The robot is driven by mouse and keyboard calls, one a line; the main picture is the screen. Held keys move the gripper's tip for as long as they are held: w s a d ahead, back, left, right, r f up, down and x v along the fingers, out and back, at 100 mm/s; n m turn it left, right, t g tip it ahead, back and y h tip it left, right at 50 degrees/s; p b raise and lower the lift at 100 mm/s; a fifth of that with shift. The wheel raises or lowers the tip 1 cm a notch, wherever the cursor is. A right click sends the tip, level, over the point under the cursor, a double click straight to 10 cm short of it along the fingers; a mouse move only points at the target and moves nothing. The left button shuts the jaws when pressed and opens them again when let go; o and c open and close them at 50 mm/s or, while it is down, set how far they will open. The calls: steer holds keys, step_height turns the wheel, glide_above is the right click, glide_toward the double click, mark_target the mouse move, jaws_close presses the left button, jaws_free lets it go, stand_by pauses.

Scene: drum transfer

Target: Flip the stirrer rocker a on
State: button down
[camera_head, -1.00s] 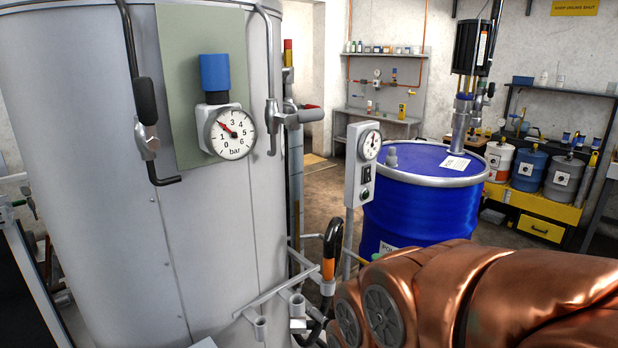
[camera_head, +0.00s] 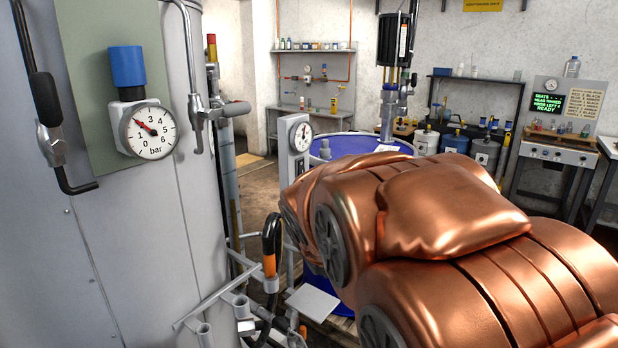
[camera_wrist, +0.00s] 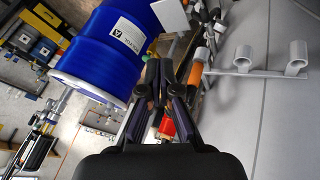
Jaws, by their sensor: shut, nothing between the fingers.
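A narrow grey control post (camera_head: 297,163) with a round dial (camera_head: 302,137) stands in front of the blue drum (camera_head: 345,146) in the head view. The post's lower face is partly hidden by my copper-coloured arm, and I cannot make out the stirrer rocker or its position. My gripper (camera_wrist: 159,78) shows in the wrist view, its dark fingers shut and empty. It points past the side of the blue drum, which also shows in the wrist view (camera_wrist: 106,50). The gripper is not visible in the head view.
A large grey tank (camera_head: 120,250) with a bar gauge (camera_head: 149,130) fills the left. A hose with an orange grip (camera_head: 270,262) and pipe brackets (camera_head: 205,305) stand low beside it. Shelves and small drums (camera_head: 455,142) line the back wall.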

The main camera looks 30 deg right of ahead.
mark_target(302, 167)
steer(key=w+d+r+n+t+b, duration=0.2)
steer(key=w+d+r+n+t, duration=0.45)
steer(key=w+d+r, duration=0.4)
steer(key=w+d+r+n+t+b, duration=0.1)
steer(key=w+d+r+n+t, duration=0.6)
steer(key=w+d, duration=0.65)
steer(key=s+f+n+g+y+b, duration=0.2)
steer(key=s+f+n+y, duration=0.1)
steer(key=f+n+y, duration=0.6)
steer(key=shift+s+a+f+g+y, duration=0.35)
steer(key=shift+s+a+f+y, duration=0.1)
steer(key=shift+f+y, duration=0.15)
steer(key=shift+w, duration=0.2)
steer(key=p+x, duration=0.3)
steer(key=x, duration=1)
steer(key=shift+w, duration=0.35)
